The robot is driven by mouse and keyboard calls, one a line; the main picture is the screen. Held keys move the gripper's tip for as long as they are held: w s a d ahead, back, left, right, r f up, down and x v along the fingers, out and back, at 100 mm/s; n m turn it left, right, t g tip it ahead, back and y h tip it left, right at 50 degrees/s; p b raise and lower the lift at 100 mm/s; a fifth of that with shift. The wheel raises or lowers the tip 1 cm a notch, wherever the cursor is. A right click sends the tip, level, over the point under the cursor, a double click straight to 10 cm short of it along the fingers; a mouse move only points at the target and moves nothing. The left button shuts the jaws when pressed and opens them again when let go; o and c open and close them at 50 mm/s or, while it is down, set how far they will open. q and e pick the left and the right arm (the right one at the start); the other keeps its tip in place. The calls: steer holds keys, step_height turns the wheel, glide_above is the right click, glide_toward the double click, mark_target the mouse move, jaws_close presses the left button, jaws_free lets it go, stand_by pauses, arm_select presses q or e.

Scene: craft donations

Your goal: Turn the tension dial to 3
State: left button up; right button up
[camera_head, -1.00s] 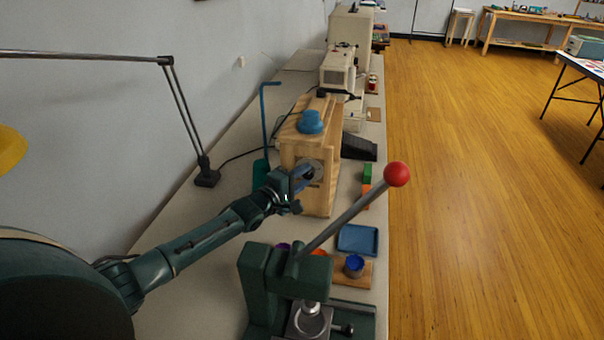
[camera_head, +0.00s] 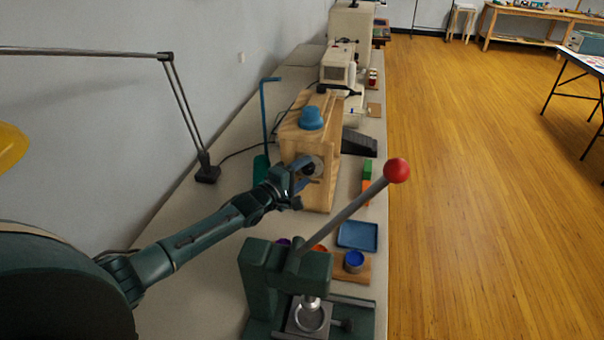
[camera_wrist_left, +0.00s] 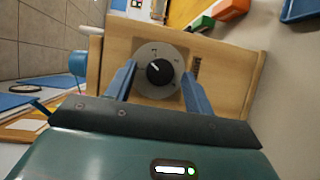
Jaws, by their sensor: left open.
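The tension dial (camera_wrist_left: 159,71) is a black knob on a round grey plate (camera_wrist_left: 158,88) with small marks, set on the face of a wooden box (camera_wrist_left: 225,75). The marks are too small to read surely. In the left wrist view my left gripper (camera_wrist_left: 160,78) is open, with one blue finger on each side of the knob and a gap to both. In the head view the left gripper (camera_head: 303,173) is at the near face of the wooden box (camera_head: 318,195) and partly hides the dial plate. My right gripper is not in view.
A green press (camera_head: 290,275) with a red-balled lever (camera_head: 397,171) stands in front, right of my left arm. A blue tray (camera_head: 357,236) and a blue cup (camera_head: 354,262) lie near it. A lamp (camera_head: 207,172) stands left. A blue knob (camera_head: 311,117) tops the box.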

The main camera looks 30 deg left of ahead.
arm_select(q)
steer(key=v, duration=1.3)
steer(key=w+d+r+m+g+y+p, duration=0.1)
steer(key=w+r+m+g+y+p, duration=0.15)
steer(key=w+m+g, duration=0.6)
steer(key=d+r+m+g+y, duration=0.3)
steer(key=d+r+m+g, duration=0.15)
steer(key=r, duration=0.55)
steer(key=shift+t+h, duration=0.25)
steer(key=shift+t, duration=0.05)
steer(key=x, duration=0.8)
steer(key=p+x, duration=0.1)
steer(key=x, duration=0.4)
steer(key=shift+w+a, duration=0.25)
steer(key=shift+w, duration=0.05)
steer(key=shift+c, duration=0.2)
steer(key=c, duration=0.9)
